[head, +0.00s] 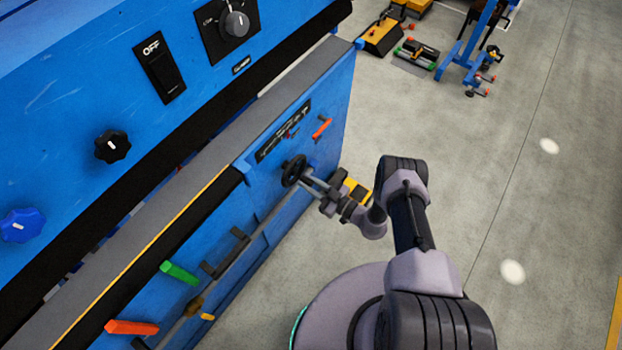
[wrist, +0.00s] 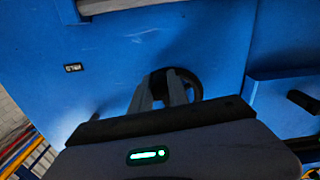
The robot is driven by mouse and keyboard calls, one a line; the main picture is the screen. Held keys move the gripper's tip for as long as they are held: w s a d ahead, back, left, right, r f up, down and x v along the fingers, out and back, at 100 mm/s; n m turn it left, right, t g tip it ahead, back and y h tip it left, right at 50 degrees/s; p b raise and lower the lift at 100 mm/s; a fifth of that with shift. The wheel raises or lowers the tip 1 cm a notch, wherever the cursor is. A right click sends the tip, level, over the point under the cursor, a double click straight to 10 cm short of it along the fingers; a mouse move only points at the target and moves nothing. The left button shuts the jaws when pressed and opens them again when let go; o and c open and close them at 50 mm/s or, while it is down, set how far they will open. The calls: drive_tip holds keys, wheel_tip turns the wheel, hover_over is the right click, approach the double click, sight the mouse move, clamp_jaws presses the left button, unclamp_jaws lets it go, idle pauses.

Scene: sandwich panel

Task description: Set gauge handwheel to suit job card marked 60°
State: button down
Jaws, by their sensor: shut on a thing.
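The handwheel (head: 294,171) is a small black wheel on the blue front panel of the machine, below a dark scale plate (head: 283,131). My gripper (head: 304,178) reaches it from the right in the head view and is shut on it. In the wrist view the dark handwheel (wrist: 186,84) shows behind my gripper's two grey fingers (wrist: 160,92), partly hidden by them. The markings on the scale plate are too small to read. I cannot make out a job card marked 60° in either view.
An orange lever (head: 322,129) sits right of the scale plate. A green handle (head: 180,273) and an orange handle (head: 132,327) stick out lower left. Black and blue knobs and an OFF switch (head: 159,68) are on the upper panel.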

drive_tip(key=shift+s+a+f+m, duration=0.1)
drive_tip(key=shift+s+a+m, duration=0.15)
drive_tip(key=shift+m, duration=0.4)
drive_tip(key=shift+s+a+m, duration=0.15)
drive_tip(key=shift+s+m, duration=0.15)
drive_tip(key=shift+m, duration=0.35)
drive_tip(key=c, duration=1.3)
unclamp_jaws()
drive_tip(key=p+v, duration=0.2)
drive_tip(key=v, duration=1.5)
drive_tip(key=shift+s+d+p, duration=0.15)
drive_tip(key=shift+s+p, duration=0.05)
drive_tip(key=shift+p, duration=0.1)
